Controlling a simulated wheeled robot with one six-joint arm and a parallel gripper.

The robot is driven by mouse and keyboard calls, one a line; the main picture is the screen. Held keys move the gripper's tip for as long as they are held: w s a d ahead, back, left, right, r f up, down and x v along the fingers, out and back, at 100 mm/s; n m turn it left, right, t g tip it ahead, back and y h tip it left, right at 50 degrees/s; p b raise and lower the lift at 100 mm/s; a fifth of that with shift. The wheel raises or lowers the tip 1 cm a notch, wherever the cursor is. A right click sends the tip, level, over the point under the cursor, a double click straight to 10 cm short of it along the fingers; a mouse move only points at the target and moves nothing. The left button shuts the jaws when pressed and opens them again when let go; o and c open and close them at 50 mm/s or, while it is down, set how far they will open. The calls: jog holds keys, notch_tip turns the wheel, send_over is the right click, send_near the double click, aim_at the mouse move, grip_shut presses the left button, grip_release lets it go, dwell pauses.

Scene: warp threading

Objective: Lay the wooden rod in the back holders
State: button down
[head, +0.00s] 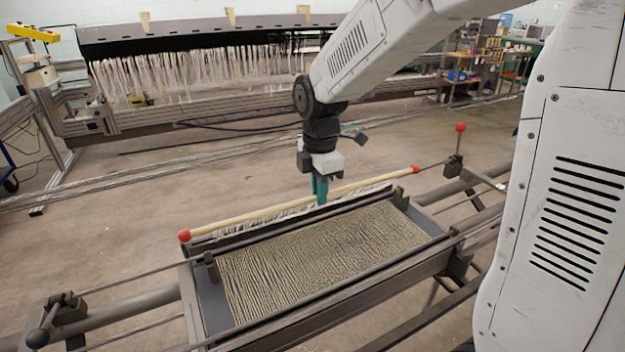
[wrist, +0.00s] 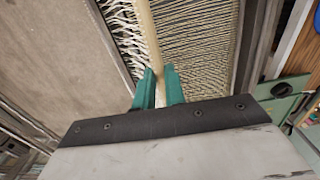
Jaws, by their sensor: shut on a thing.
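The wooden rod (head: 258,217) is pale with a red knob at each end. It spans the far long side of the loom frame (head: 300,321), above or at its back edge; I cannot tell whether it rests on anything. My gripper (head: 320,196) has teal fingers and is shut on the rod right of its middle. In the wrist view the rod (wrist: 147,40) runs between the teal fingers (wrist: 159,80). A small dark bracket (head: 398,192) stands at the frame's right back corner, near the rod. Another bracket (head: 211,266) stands at the left.
The woven warp threads (head: 320,250) fill the frame's middle. A red-topped lever (head: 459,140) stands to the right and a dark knob (head: 38,338) at the front left. A large rack with hanging white threads (head: 200,70) stands behind. The floor between is mostly clear.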

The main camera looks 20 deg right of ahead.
jog(key=shift+f, duration=3.95)
jog(key=shift+f, duration=0.5)
jog(key=c, duration=1.4)
grip_release()
